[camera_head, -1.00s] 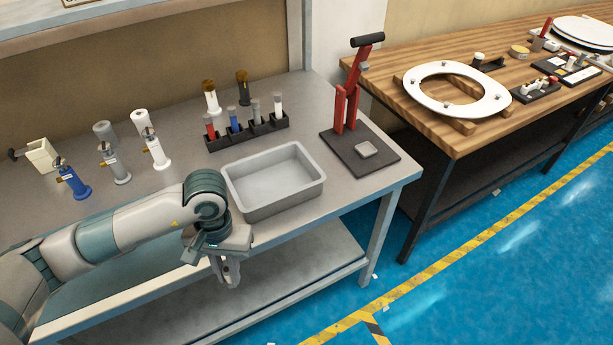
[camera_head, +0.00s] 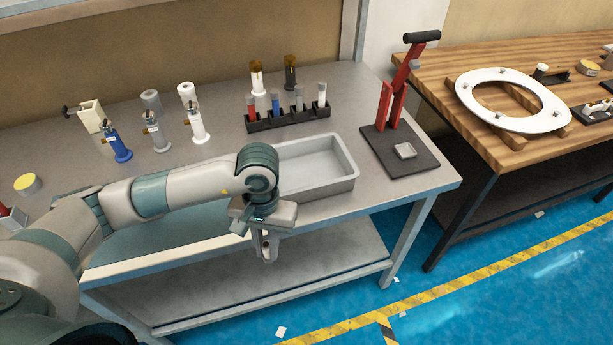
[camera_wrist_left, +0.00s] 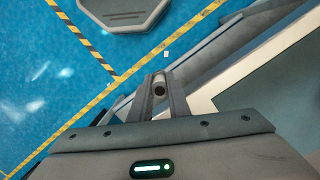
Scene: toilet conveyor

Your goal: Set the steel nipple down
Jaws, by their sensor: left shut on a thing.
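My left gripper (camera_head: 267,258) hangs in front of the table's front edge, below the level of the tabletop and near the grey tray. Its fingers are shut on the steel nipple (camera_wrist_left: 159,86), a short grey cylinder with a dark round end, seen between the fingertips in the left wrist view. Blue floor lies beyond it there. In the head view the nipple is mostly hidden by the fingers and too small to make out. My right gripper is not in view.
The grey tray (camera_head: 338,187) sits at the table's front edge, partly behind my arm. A black rack (camera_head: 290,122) holds several coloured pieces behind it. A red lever press (camera_head: 392,105) stands right. Several dispensers stand left. The tabletop (camera_head: 215,160) has bare patches between them.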

